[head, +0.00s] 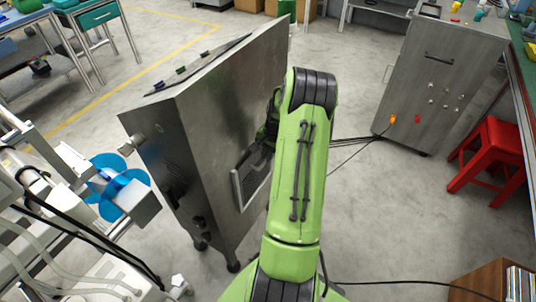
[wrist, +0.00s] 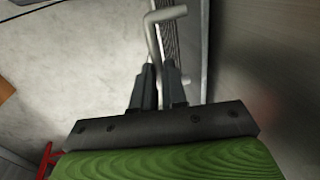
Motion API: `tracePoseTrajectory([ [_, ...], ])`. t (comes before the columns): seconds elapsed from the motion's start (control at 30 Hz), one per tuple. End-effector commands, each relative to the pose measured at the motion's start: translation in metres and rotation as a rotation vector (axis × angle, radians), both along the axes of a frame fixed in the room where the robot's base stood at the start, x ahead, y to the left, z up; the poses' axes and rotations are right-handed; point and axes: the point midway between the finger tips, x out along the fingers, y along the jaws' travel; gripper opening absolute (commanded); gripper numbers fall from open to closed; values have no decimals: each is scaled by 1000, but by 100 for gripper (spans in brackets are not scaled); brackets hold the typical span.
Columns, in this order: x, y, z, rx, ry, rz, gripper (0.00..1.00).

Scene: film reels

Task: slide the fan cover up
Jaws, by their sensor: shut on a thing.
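The fan cover (head: 238,187) is a grey framed panel on the side of the tall metal cabinet, partly hidden by my arm. In the wrist view a ribbed dark strip with a pale edge (wrist: 193,45) runs along the cabinet face, seen nearly edge-on. A bent grey rod handle (wrist: 153,35) stands out from it. My gripper (wrist: 160,70) is shut on the handle, with the rod between its dark fingertips. In the head view my gripper (head: 272,122) is a dark shape, mostly hidden behind my green arm, close to the cabinet face.
The metal cabinet (head: 165,130) stands left of my arm. White equipment with a blue fan (head: 118,180) is at its left. A grey cabinet (head: 440,85) and a red stool (head: 490,155) stand at the right. Cables cross the floor; open floor lies right of my arm.

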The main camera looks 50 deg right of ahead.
Motion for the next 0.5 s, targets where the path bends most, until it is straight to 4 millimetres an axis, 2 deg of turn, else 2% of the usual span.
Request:
tracePoseTrajectory([
  [0.17,1,-1,40,-3,-1,1,0],
  [0.5,1,-1,136,-4,-2,1,0],
])
